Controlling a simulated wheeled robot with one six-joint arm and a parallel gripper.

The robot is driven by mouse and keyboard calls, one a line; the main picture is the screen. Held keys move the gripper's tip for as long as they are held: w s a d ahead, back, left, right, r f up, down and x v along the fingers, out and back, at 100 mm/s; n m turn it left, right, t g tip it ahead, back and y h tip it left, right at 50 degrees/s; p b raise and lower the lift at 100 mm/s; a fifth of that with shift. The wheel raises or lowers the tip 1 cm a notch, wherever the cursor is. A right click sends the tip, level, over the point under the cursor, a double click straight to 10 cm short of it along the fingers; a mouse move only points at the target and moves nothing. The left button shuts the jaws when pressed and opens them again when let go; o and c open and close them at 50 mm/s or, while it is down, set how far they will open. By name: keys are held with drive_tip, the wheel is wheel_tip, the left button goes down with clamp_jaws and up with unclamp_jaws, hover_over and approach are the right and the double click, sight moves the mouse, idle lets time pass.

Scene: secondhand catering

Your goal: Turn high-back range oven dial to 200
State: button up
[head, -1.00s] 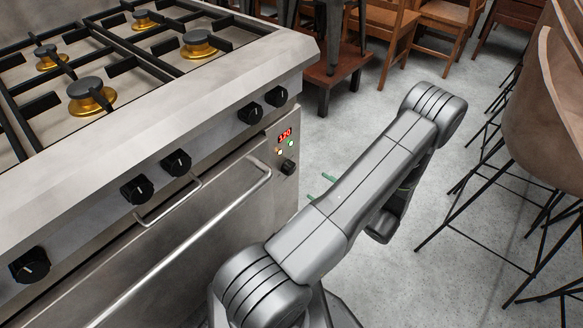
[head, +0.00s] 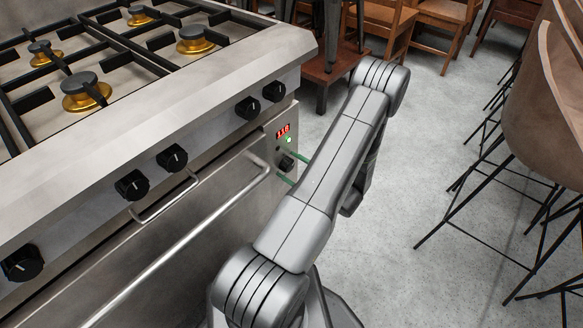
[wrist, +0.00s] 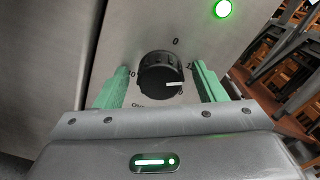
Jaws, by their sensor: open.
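The oven dial (head: 286,162) is a black knob on the front panel of the steel range, below a small red display (head: 283,131) whose digits look like 116. In the wrist view the dial (wrist: 160,75) has a white pointer line aimed right and slightly down, and a printed scale partly hidden around it. My gripper (head: 293,168) has green fingers. It is open, with one finger on each side of the dial; in the wrist view (wrist: 161,82) gaps show between fingers and knob.
A green lamp (head: 289,140) glows beside the display. Several other black knobs line the range front above a long oven door handle (head: 190,235). Bar stools (head: 545,110) stand at the right and wooden chairs behind. Open floor lies right of my arm.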

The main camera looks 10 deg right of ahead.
drive_tip(key=c, duration=1)
drive_tip(key=shift+m, duration=0.3)
drive_tip(key=m, duration=0.4)
drive_tip(key=shift+m, duration=0.3)
drive_tip(key=m, duration=0.4)
drive_tip(key=shift+w+d+m+p, duration=0.1)
drive_tip(key=shift+m+p, duration=0.2)
drive_tip(key=shift+p, duration=0.05)
drive_tip(key=m, duration=0.3)
drive_tip(key=shift+d+m+p, duration=0.1)
drive_tip(key=shift+m+p, duration=0.2)
drive_tip(key=m, duration=0.3)
drive_tip(key=shift+m+p, duration=0.4)
drive_tip(key=m+p, duration=0.1)
drive_tip(key=m, duration=0.5)
drive_tip(key=shift+f, duration=0.15)
drive_tip(key=shift+m, duration=0.4)
